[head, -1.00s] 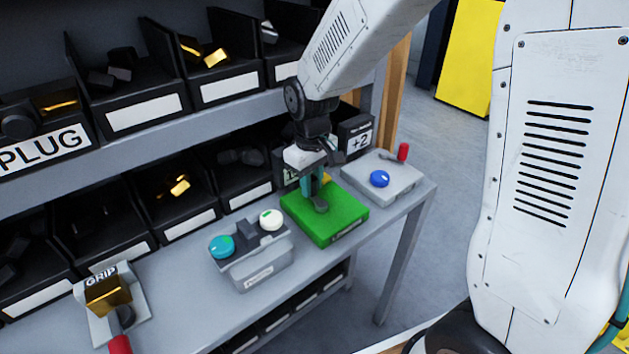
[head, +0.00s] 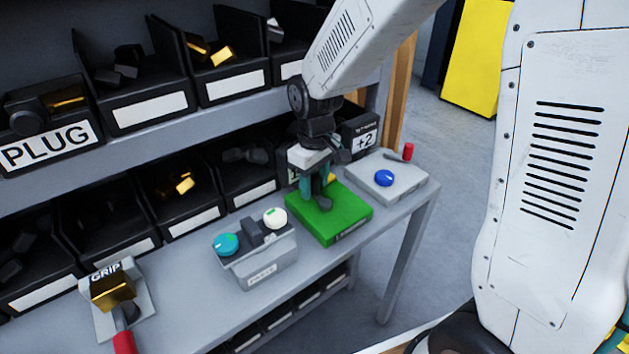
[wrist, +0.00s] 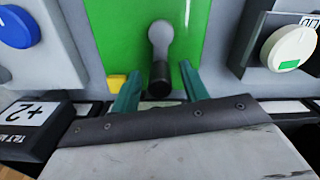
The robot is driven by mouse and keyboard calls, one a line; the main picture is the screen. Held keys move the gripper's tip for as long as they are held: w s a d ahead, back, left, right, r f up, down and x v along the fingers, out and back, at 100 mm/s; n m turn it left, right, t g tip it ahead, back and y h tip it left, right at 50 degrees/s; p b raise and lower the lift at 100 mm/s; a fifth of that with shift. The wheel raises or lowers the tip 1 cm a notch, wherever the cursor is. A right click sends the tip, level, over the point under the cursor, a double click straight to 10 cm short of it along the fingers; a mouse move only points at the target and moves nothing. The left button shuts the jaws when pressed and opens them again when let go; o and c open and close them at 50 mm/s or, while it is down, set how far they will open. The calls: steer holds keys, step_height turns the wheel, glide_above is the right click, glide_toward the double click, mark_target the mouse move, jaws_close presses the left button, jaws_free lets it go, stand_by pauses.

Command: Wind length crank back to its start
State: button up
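A grey crank with a dark handle (wrist: 159,40) sits on a green box (wrist: 120,35) in the wrist view. In the head view the green box (head: 343,228) stands on the bench, and the crank (head: 325,203) is partly hidden by my fingers. My gripper (wrist: 160,70) has its two teal fingers apart, one on each side of the dark handle. A gap shows between handle and fingers. My gripper (head: 316,195) points down over the green box in the head view. The label on the green box is too small to read.
A grey box with a blue knob (head: 383,178) and red-handled lever (head: 408,152) stands to the right. A box with teal (head: 226,244) and white (head: 275,218) knobs stands to the left. A bin marked +2 (head: 362,138) is close behind. The GRIP fixture (head: 112,287) is front left.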

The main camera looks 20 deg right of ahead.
mark_target(316, 179)
step_height(316, 179, up, 8)
steer(key=shift+f, duration=0.1)
stand_by(0.4)
steer(key=shift+s+f, duration=0.1)
steer(key=shift+s, duration=0.2)
steer(key=s+d+r+m, duration=0.2)
steer(key=s, duration=0.6)
steer(key=s+d+r+m+t, duration=0.1)
steer(key=s+d+r+m, duration=0.1)
steer(key=s, duration=0.6)
steer(key=s+d+r+m, duration=0.2)
steer(key=s+d+r, duration=0.1)
steer(key=s, duration=0.5)
steer(key=shift+d+r, duration=0.4)
steer(key=shift+r, duration=0.1)
